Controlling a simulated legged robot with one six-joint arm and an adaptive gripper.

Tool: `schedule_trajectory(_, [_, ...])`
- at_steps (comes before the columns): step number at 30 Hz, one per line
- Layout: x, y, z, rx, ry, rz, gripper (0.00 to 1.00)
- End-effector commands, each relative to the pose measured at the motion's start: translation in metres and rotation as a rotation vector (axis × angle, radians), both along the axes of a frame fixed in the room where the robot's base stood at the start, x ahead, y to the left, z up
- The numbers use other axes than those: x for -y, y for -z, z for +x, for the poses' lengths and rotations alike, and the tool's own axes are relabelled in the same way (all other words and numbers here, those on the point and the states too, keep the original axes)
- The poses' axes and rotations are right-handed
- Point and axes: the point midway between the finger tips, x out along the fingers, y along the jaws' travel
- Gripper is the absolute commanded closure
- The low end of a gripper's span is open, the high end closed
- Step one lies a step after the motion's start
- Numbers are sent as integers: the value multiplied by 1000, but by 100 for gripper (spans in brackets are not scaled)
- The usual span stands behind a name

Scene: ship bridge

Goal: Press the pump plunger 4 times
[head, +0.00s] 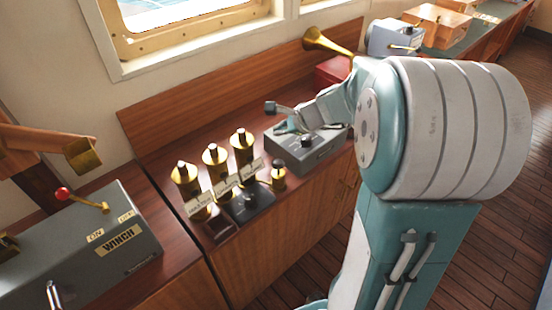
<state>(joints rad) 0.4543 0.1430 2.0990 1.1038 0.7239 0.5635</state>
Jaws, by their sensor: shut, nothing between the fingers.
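My gripper (284,127) is at the end of the teal and white arm, shut and empty, above or at the top of a grey box (318,152) on the wooden counter. I cannot tell whether it touches the box. The box has a dark round knob (307,141) on top. A short brass piece with a dark cap (278,178) stands just in front of the box. Which piece is the pump plunger is not clear.
A black device with a round knob (249,202) sits in front of the cylinders. A grey box marked WINCH (110,245) with a red-knobbed lever is at the left. A brass horn (325,43) and a red box (334,70) are behind my arm. Wooden floor lies at right.

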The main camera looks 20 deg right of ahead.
Motion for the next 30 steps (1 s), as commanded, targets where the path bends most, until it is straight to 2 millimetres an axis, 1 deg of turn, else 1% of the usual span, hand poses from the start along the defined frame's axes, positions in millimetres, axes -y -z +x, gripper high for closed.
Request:
schedule_trajectory(2, [3,2,2,-2,16,13,100])
schedule_trajectory(11, [2,2,2,-2,15,12,100])
schedule_trajectory(14, [2,6,2,-3,14,12,100])
schedule_trajectory(17, [2,16,2,-3,14,13,100])
schedule_trajectory(30, [2,71,1,-5,14,13,100])
